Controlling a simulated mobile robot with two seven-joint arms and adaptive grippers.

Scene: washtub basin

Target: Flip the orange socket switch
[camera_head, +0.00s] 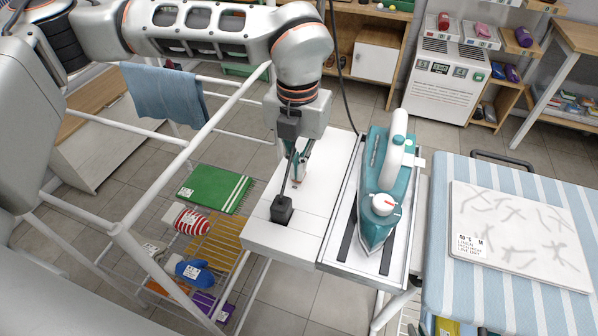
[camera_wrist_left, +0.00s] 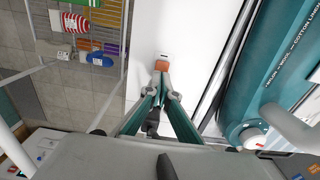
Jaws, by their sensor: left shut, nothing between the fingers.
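The orange switch (camera_wrist_left: 161,66) shows in the left wrist view on a white surface, just beyond my fingertips. My left gripper (camera_wrist_left: 162,88) has its fingertips together with nothing between them. The tips appear at the switch's near edge; I cannot tell whether they touch it. In the head view my left gripper (camera_head: 298,176) points down over the white board (camera_head: 262,233), and its fingers and wrist largely hide the switch. A black plug (camera_head: 283,210) with a cord stands on the board just in front of the gripper. My right gripper is not in view.
A teal and white iron (camera_head: 378,165) rests on a metal stand close to the right of the gripper. A striped ironing board (camera_head: 500,300) carries a folded white cloth (camera_head: 515,233) farther right. A white drying rack (camera_head: 178,163) with folded laundry below stands left.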

